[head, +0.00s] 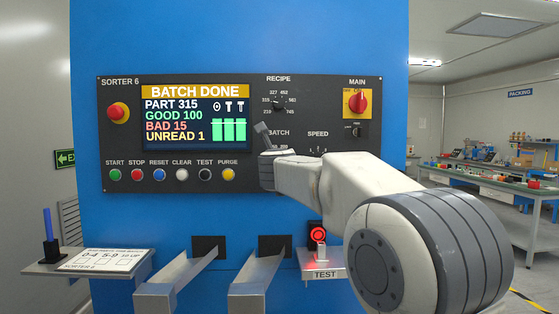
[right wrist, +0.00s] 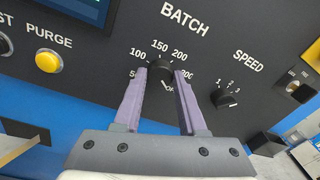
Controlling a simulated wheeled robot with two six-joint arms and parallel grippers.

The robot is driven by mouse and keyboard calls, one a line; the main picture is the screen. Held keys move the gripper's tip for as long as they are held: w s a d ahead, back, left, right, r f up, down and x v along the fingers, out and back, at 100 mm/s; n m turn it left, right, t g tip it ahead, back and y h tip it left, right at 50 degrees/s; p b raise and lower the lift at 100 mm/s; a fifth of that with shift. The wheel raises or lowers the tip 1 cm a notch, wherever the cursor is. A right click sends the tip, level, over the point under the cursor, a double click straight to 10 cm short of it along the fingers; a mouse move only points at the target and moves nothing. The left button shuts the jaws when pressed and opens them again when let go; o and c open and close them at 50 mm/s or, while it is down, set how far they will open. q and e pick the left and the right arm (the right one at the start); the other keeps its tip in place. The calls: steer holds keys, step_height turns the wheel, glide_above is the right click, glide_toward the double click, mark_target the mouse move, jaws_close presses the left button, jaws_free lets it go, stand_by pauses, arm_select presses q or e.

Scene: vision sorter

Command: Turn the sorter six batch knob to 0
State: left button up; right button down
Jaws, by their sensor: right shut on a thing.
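The black batch knob (right wrist: 158,66) is on the dark panel under the word BATCH in the right wrist view, with a dial around it marked 50, 100, 150, 200 and more. My right gripper (right wrist: 161,73) has its two purple fingers on either side of the knob, shut on it. Part of the dial's lower marks is hidden by the fingers, and I cannot tell exactly where the pointer sits. In the head view my right gripper (head: 264,142) covers the knob on the Sorter 6 panel (head: 240,180). My left gripper is not in view.
The speed knob (right wrist: 227,97) is close to the right. The yellow purge button (right wrist: 48,61) is to the left. The recipe knob (head: 279,103) is above, and the red main switch (head: 357,102) is at the upper right. The screen (head: 194,113) reads BATCH DONE.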

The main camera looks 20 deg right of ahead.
steer(key=shift+c, duration=2.3)
jaws_free()
steer(key=shift+f, duration=0.1)
steer(key=b+v, duration=0.1)
steer(key=v, duration=0.9)
steer(key=shift+s, duration=0.2)
steer(key=shift+a, duration=0.15)
